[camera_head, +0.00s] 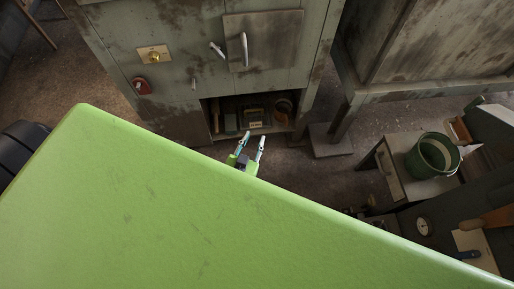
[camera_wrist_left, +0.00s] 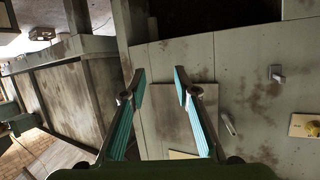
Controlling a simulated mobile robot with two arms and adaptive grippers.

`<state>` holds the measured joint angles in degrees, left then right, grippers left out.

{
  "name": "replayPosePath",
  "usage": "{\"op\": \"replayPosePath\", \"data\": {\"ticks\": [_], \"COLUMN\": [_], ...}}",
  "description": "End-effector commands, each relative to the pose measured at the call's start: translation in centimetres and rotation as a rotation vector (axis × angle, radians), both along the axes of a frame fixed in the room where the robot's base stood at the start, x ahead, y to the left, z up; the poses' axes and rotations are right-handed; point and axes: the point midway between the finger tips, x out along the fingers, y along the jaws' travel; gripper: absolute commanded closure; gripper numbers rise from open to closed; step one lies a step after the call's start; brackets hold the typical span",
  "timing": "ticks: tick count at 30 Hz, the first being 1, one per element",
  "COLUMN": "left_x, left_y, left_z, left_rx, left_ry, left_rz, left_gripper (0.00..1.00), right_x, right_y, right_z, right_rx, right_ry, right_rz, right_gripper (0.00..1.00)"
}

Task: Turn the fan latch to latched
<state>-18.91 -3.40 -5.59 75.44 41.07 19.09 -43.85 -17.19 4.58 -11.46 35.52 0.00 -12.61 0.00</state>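A grey-green cabinet (camera_head: 115,35) stands ahead. A pale tilted lever (camera_head: 217,50) sits on its front, just left of a stained panel (camera_head: 277,38) with an upright handle (camera_head: 244,48). The lever looks like the fan latch, but no readable label confirms it. It also shows in the left wrist view (camera_wrist_left: 228,123), right of my fingers. My left gripper (camera_head: 253,142) is open and empty, below the panel and in front of the low open shelf. In the left wrist view its two fingers (camera_wrist_left: 160,82) stand apart before the stained panel, touching nothing visible. My right gripper is not in view.
A brass knob on a plate (camera_head: 153,55), a red part (camera_head: 141,86) and a small peg (camera_head: 193,84) are also on the cabinet. The open shelf (camera_head: 254,126) holds boxes. A green bucket (camera_head: 433,155) stands on a small table at the right. Bare floor shows between.

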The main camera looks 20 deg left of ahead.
Motion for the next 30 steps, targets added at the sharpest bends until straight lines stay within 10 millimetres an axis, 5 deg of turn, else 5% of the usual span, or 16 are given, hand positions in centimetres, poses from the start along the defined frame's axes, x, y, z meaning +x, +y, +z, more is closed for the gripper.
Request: {"op": "replayPosePath", "data": {"ticks": [13, 30], "left_x": [-3.3, -4.0], "left_y": [-2.0, -2.3], "left_z": [-6.5, -7.4], "left_rx": [-0.022, -0.025], "left_ry": [0.150, 0.175], "left_rz": [-0.099, -0.111], "left_gripper": [0.72, 0.72], "right_x": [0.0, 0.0], "right_y": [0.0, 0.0], "right_z": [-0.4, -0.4], "right_rx": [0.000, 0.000], "right_ry": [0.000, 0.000], "right_rz": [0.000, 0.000], "right_gripper": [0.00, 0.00]}}
